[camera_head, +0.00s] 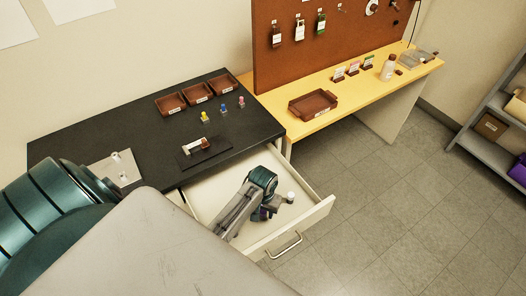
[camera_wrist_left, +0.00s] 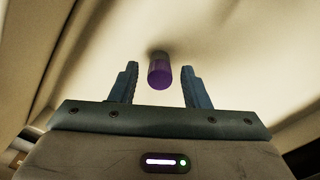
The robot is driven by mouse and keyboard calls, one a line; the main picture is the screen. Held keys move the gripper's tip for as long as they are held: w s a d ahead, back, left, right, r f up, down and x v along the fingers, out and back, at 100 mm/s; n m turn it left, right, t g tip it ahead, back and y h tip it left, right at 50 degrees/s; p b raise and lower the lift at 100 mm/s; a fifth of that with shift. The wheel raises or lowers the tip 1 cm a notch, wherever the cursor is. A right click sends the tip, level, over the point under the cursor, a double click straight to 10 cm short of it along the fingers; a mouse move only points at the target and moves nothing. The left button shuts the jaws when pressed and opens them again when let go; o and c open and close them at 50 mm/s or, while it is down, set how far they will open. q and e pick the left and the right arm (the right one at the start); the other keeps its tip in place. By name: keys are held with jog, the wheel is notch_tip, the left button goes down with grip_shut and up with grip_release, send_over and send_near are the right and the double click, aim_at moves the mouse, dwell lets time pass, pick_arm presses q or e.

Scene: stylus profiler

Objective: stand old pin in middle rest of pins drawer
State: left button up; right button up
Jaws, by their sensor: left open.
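The pins drawer (camera_head: 318,212) is pulled open below the black desk. My left gripper (camera_head: 264,212) is down inside it, and its fingers are hard to make out in the head view. In the left wrist view my left gripper (camera_wrist_left: 159,85) is open. A pin with a purple end and a grey body (camera_wrist_left: 160,72) is between its fingers, with a gap on both sides. A small whitish piece (camera_head: 290,197) shows beside the gripper in the drawer. My arm hides much of the drawer's inside, and I cannot make out the rests. My right gripper is not in view.
Yellow, blue and pink-topped pins (camera_head: 223,108) stand on the black desk near a dark fixture (camera_head: 202,150). Brown trays (camera_head: 170,103) line the desk's back. A yellow bench (camera_head: 350,97) with a brown tray (camera_head: 313,104) adjoins. The floor right of the drawer is clear.

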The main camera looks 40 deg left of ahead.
aim_at(263, 211)
pick_arm(q)
notch_tip(263, 211, up, 2)
jog(key=shift+r+p, duration=0.25)
jog(key=shift+p, duration=0.8)
jog(key=shift+r, duration=2.25)
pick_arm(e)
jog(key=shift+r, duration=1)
